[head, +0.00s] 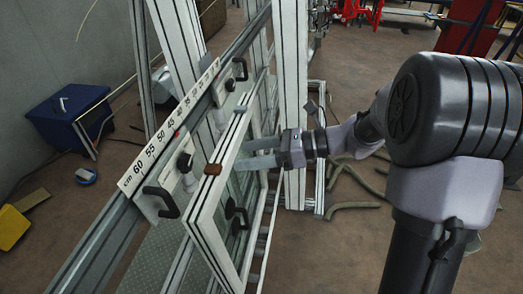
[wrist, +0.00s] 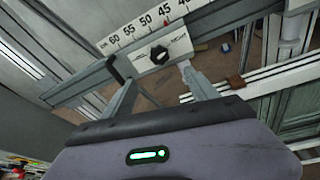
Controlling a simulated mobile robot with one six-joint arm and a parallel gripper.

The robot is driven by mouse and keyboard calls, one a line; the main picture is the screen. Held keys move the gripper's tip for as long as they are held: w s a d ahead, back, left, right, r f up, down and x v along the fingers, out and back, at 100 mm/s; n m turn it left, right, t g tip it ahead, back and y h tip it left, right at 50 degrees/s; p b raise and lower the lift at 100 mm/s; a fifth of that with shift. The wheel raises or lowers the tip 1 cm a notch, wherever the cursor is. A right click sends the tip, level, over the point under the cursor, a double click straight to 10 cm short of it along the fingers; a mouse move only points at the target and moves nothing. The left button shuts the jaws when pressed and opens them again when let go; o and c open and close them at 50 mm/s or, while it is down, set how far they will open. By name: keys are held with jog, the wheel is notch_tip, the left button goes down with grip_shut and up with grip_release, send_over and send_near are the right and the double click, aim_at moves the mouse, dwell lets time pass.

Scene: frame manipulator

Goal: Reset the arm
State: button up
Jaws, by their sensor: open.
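My gripper (head: 243,155) reaches in from the right in the head view, its two pale fingers spread apart with nothing visible between them. The fingers overlap the white-edged window frame (head: 208,226) in the picture; I cannot tell whether they touch it. In the wrist view my gripper (wrist: 157,80) shows both fingers apart, pointing toward the rail with the centimetre scale (wrist: 145,32). A black knob (wrist: 159,54) on a white plate lies beyond the fingertips. The scale also shows in the head view (head: 160,138), left of the gripper.
Black handles (head: 160,201) stick out from the rail. A brown block (head: 212,169) sits on the window frame's top corner. White uprights (head: 292,90) stand close behind my gripper. A blue bin (head: 68,115) stands at left. Curved grey-green pieces (head: 352,205) lie on the floor.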

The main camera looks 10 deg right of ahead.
jog(key=v, duration=0.3)
dwell(0.4)
jog(key=s+a+f+n+g+h+b, duration=0.2)
jog(key=s+a+f+n+h+b, duration=0.15)
jog(key=s+f+n+b, duration=0.45)
jog(key=s+d+f+n+t+h+b, duration=0.2)
jog(key=s+d+f+n+h+b, duration=0.1)
jog(key=s+f+n+h+b, duration=0.1)
jog(key=s+d+f+n+t+h+b, duration=0.2)
jog(key=s+d+f+n+h+b, duration=0.1)
jog(key=s+f+n+h+b, duration=0.2)
jog(key=s+f+n+b, duration=0.2)
jog(key=s+b, duration=0.1)
jog(key=s, duration=0.1)
jog(key=shift+d+t, duration=0.3)
jog(key=shift+t, duration=0.1)
